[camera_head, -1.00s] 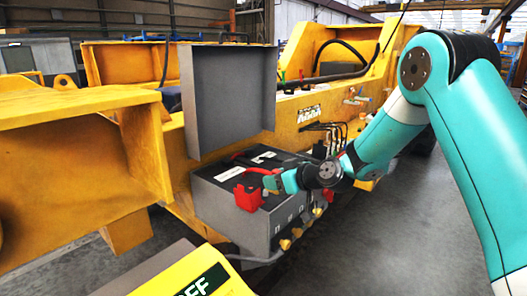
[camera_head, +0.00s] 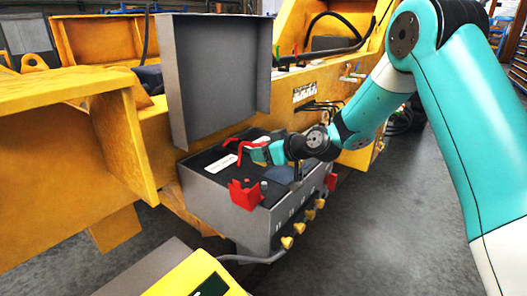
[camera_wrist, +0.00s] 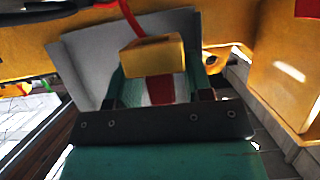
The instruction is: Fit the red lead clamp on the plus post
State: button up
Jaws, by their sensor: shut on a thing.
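My gripper (camera_head: 259,154) is shut on the red lead clamp, above the open grey battery box in the head view. In the wrist view, the clamp (camera_wrist: 153,57) shows as a brass-coloured block between the fingers, with red below it. The red lead (camera_wrist: 128,14) runs up from it. The lead (camera_head: 222,146) also curves beside my gripper in the head view. A short grey post (camera_head: 264,186) stands beside a red cover (camera_head: 244,195) at the box's front left corner, apart from my gripper. No plus mark is readable.
The box (camera_head: 232,213) has a raised grey lid (camera_head: 215,75) behind it. Another red piece (camera_head: 331,182) is at its right end, and several yellow knobs (camera_head: 287,242) line its lower front. A yellow machine frame (camera_head: 60,175) stands at left. Floor is open at right.

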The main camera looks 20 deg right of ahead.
aim_at(265, 184)
jog(key=shift+s+d+f+b, duration=0.1)
jog(key=shift+b, duration=0.4)
notch_tip(265, 184, down, 6)
jog(key=b, duration=0.5)
jog(key=shift+r+b, duration=0.2)
jog(key=shift+b, duration=0.15)
jog(key=shift+b, duration=1.05)
dwell(0.9)
jog(key=shift+f+b, duration=1.65)
jog(key=shift+b, duration=0.3)
jog(key=o, duration=1.1)
jog(key=shift+c, duration=0.2)
jog(key=b+v, duration=0.4)
jog(key=v, duration=1.3)
jog(key=shift+d+r, duration=0.15)
jog(key=shift+s, duration=0.2)
